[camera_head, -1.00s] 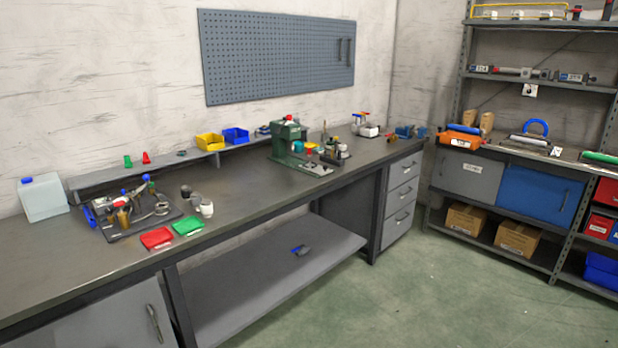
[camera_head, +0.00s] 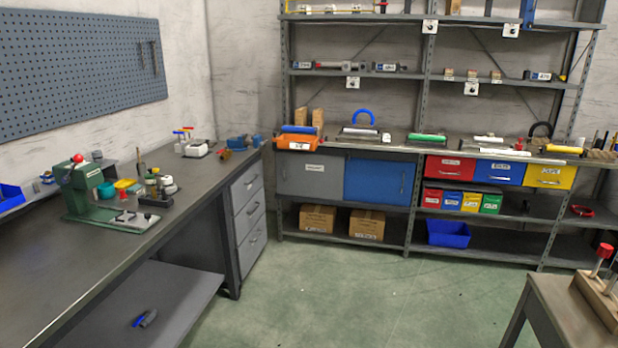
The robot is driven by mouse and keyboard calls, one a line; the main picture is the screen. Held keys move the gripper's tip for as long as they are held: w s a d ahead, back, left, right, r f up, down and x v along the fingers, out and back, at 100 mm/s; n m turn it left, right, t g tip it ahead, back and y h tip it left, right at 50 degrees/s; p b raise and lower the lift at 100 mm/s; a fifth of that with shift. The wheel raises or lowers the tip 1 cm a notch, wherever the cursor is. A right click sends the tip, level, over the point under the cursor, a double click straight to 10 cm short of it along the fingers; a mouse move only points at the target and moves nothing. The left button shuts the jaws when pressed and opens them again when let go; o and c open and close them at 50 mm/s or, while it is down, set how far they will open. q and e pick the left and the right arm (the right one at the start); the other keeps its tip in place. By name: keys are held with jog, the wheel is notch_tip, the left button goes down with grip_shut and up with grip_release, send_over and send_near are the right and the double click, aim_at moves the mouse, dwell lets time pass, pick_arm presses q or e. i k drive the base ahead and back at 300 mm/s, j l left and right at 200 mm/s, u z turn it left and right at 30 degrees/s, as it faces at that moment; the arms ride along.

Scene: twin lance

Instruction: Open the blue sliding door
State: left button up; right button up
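The blue sliding door (camera_head: 378,182) is a flat blue panel in the lower part of the shelf rack at the back. It covers the right half of a cabinet bay and has a thin vertical handle (camera_head: 403,183) near its right edge. The blue door looks shut. Neither of my grippers is in view.
A workbench (camera_head: 120,255) with grey drawers (camera_head: 249,208) runs along the left. Cardboard boxes (camera_head: 318,219) sit below the doors. A table (camera_head: 575,305) stands at the front right. The green floor (camera_head: 370,295) between is clear.

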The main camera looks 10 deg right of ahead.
aim_at(366, 180)
jog(key=i+l+z, duration=0.2)
jog(key=i+z, duration=0.2)
jog(key=i, duration=0.6)
jog(key=i+z, duration=0.4)
jog(key=i, duration=0.55)
